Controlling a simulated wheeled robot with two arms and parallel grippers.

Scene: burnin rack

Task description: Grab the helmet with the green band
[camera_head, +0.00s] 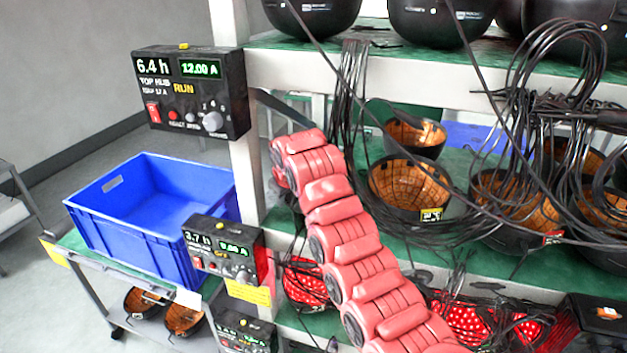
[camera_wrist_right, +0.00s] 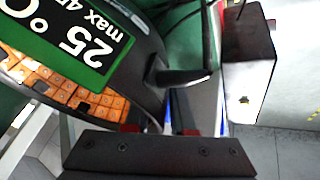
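In the right wrist view a black helmet (camera_wrist_right: 148,62) is very close. It has an orange lattice lining and a green label (camera_wrist_right: 75,35) with white print, including "25°". A dark tab sticks out from its rim toward my right gripper (camera_wrist_right: 172,110). The rim overlaps the gripper's fingers in this view, so I cannot tell whether they touch or close on it. In the head view my red right arm reaches up and left to the rack post; its gripper is hidden there, and I cannot match the labelled helmet. My left gripper is not in view.
Black helmets with orange linings (camera_head: 408,187) stand on the green middle shelf among hanging cables (camera_head: 545,90). Control boxes (camera_head: 192,92) hang at the rack post (camera_head: 236,150). A blue crate (camera_head: 145,250) sits on a cart at left, with helmets below. Floor shows at far left.

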